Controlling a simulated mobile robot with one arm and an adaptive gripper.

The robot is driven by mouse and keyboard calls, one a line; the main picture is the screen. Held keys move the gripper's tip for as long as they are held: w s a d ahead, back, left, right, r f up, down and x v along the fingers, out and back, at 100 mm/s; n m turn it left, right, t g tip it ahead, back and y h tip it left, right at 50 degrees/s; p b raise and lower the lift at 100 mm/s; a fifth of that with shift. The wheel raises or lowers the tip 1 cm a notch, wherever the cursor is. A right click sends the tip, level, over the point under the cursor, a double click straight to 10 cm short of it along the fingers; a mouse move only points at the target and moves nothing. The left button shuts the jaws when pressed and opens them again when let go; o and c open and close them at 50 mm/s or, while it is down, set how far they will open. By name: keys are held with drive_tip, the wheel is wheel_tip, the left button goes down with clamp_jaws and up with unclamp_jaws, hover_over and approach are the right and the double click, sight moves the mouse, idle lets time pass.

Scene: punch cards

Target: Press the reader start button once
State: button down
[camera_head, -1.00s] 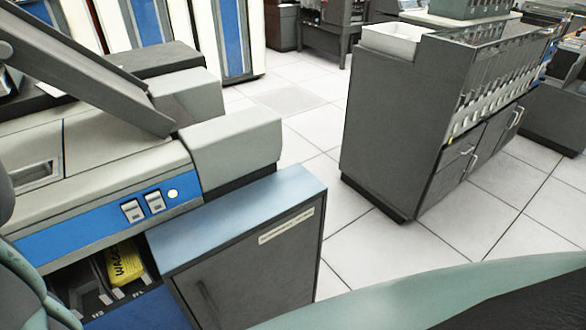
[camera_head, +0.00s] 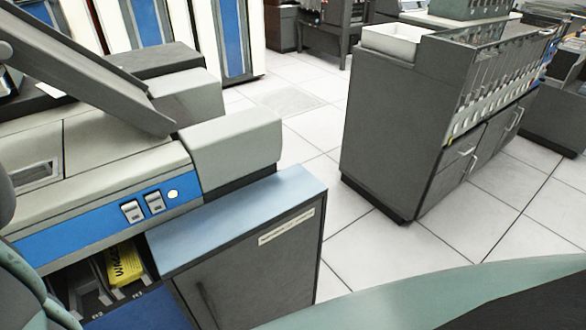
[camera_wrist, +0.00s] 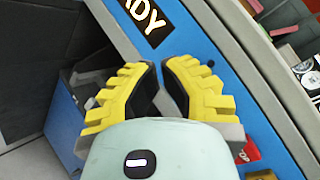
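The card reader (camera_head: 70,150) is a grey machine with a blue front panel at the left of the head view. Its panel carries two grey switches (camera_head: 144,207) and a round pale light (camera_head: 173,194). I cannot tell which part is the start button. In the wrist view, my gripper (camera_wrist: 161,68) has yellow ribbed fingers with dark pads. Their tips come together over a blue panel (camera_wrist: 190,38), and nothing shows held between them. A black sign ending in "DY" (camera_wrist: 148,20) lies beyond the tips. A red piece (camera_wrist: 246,151) shows beside the right finger. My gripper is not visible in the head view.
A yellow card deck (camera_head: 125,263) sits in a slot below the panel. A blue-topped grey cabinet (camera_head: 250,215) stands right of it. A grey sorter-like machine (camera_head: 395,120) stands farther right, with free tiled floor (camera_head: 320,130) between.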

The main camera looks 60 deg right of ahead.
idle(0.6)
drive_tip(key=shift+w+d+b, duration=0.2)
drive_tip(key=shift+w+b, duration=0.15)
drive_tip(key=shift+w, duration=0.1)
